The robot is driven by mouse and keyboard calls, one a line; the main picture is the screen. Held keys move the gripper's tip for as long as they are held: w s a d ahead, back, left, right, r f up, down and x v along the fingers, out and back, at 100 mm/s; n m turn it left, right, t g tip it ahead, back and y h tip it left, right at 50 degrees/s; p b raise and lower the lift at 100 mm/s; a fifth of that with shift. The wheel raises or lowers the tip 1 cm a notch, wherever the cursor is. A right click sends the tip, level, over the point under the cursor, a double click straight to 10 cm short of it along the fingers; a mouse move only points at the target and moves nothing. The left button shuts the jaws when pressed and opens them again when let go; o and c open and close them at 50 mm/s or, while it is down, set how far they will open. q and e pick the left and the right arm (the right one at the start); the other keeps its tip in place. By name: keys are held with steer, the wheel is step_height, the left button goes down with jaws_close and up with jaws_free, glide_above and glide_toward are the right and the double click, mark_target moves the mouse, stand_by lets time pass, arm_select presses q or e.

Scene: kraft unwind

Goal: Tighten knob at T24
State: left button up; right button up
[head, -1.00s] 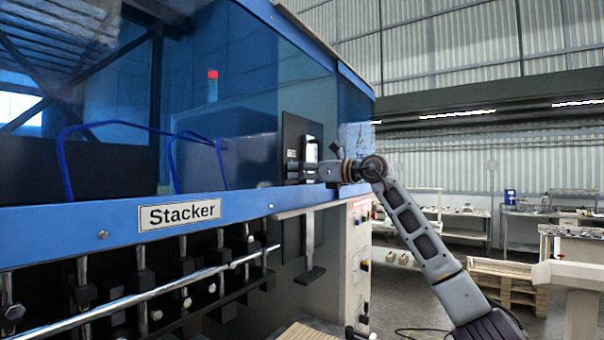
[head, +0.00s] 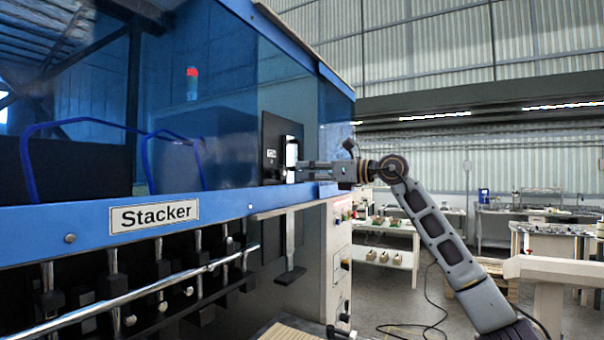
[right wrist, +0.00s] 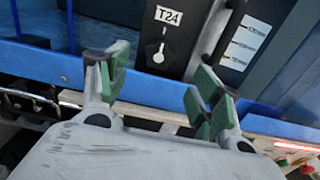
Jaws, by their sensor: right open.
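In the right wrist view, a black panel bears a white T24 label (right wrist: 168,16) with a small light-coloured knob (right wrist: 158,54) just below it. My right gripper (right wrist: 160,85) is open, with green-padded fingers spread apart to the left and right of the knob in the picture. No contact with the knob shows. In the head view, my right gripper (head: 312,171) reaches left to the dark panel (head: 274,138) at the right end of the Stacker machine; the knob is too small to make out there. My left gripper is not in view.
The blue Stacker machine (head: 80,230) fills the left. A dark vertical handle (right wrist: 219,38) stands right of the T24 label. A black pedal-like lever (head: 290,274) hangs below the panel. A control box with buttons (head: 340,260) stands below my arm. Worktables are at the back right.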

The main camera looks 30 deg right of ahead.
steer(key=shift+v, duration=1.1)
steer(key=shift+s, duration=0.1)
